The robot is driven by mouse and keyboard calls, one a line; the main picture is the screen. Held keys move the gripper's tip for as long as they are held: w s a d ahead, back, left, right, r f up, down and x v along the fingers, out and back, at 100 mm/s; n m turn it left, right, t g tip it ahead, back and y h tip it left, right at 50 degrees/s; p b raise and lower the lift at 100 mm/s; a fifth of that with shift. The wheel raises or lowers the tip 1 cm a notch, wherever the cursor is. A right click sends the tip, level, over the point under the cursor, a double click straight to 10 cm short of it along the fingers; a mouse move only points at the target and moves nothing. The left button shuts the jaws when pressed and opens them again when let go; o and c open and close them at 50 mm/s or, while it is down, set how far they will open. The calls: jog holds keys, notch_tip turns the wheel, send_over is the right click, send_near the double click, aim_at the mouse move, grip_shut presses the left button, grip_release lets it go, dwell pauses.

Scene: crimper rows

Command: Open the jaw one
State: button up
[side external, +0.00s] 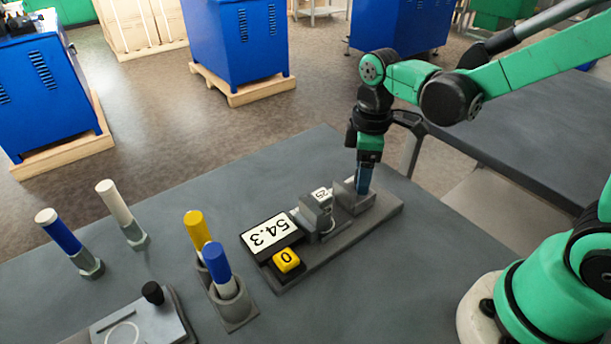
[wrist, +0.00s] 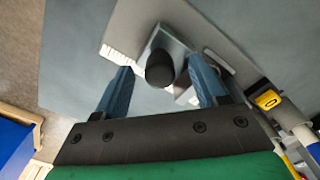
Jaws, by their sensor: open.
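I cannot tell which is jaw one. My gripper (side external: 364,180) points down at the far-end block. In the wrist view my gripper (wrist: 162,85) is open, its blue fingers apart on either side of a black round knob (wrist: 160,69). Contact cannot be told.
A grey plate with a black knob (side external: 152,292) is at the lower left. The table behind the device is clear.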

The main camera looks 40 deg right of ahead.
aim_at(371, 195)
jog(key=shift+r, duration=2.85)
jog(key=shift+s+r+m+t, duration=0.3)
jog(key=shift+s+m+t, duration=0.2)
jog(key=shift+m+t, duration=0.3)
jog(key=m+t, duration=0.2)
jog(key=s+m+t, duration=0.1)
jog(key=m, duration=0.2)
jog(key=s+m+t, duration=0.1)
jog(key=m+t, duration=0.1)
jog(key=shift+s+d+r+t, duration=0.15)
jog(key=shift+d+r+t, duration=0.05)
jog(key=shift+r+t, duration=0.15)
